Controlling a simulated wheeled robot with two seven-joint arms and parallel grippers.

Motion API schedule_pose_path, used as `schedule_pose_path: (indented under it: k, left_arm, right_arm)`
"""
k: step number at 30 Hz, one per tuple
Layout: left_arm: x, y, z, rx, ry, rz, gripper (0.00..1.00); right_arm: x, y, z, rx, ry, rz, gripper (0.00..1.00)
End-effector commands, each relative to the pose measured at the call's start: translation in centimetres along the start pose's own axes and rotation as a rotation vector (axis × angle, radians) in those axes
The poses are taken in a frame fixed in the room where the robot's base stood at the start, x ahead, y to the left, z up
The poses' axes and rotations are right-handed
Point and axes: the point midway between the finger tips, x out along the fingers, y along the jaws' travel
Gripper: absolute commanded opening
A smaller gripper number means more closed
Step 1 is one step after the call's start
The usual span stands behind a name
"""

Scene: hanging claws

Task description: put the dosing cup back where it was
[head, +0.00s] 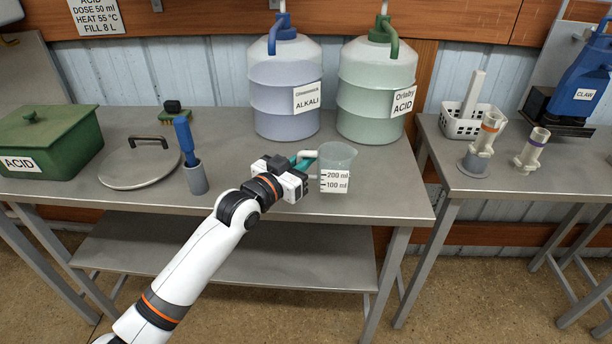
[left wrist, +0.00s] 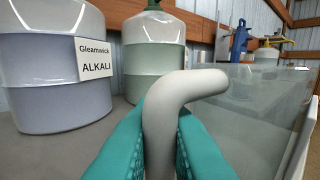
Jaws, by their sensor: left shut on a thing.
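The dosing cup (head: 336,165) is a clear measuring cup marked 100 ml and 200 ml. In the head view it stands upright at the front right of the left steel table, and I cannot tell whether its base touches the top. My left gripper (head: 304,162) is at the cup's left side, shut on its pale handle. In the left wrist view the teal fingers (left wrist: 160,140) press on both sides of the handle (left wrist: 160,115), and the cup's clear wall (left wrist: 255,110) fills the right. My right gripper is not in view.
An alkali jug (head: 285,95) and an acid jug (head: 376,105) stand behind the cup. A green acid box (head: 50,135), a round lid (head: 139,168) and a grey holder with a blue-handled tool (head: 196,178) are left. A gap separates the right table (head: 500,185).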

Motion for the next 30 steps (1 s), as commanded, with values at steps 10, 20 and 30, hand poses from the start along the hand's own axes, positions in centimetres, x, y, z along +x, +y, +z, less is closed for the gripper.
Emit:
schedule_pose_path:
  k: [10, 20, 30]
  left_arm:
    - [0.0, 0.0, -3.8, 0.001, 0.0, 0.001, 0.0]
    - [0.0, 0.0, -4.2, 0.001, 0.001, 0.0, 0.16]
    - [0.0, 0.0, -4.1, 0.001, 0.001, 0.0, 0.34]
  right_arm:
    - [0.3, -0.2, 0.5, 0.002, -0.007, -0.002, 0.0]
    - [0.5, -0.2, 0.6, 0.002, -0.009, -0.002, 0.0]
    - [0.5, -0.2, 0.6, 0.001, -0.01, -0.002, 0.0]
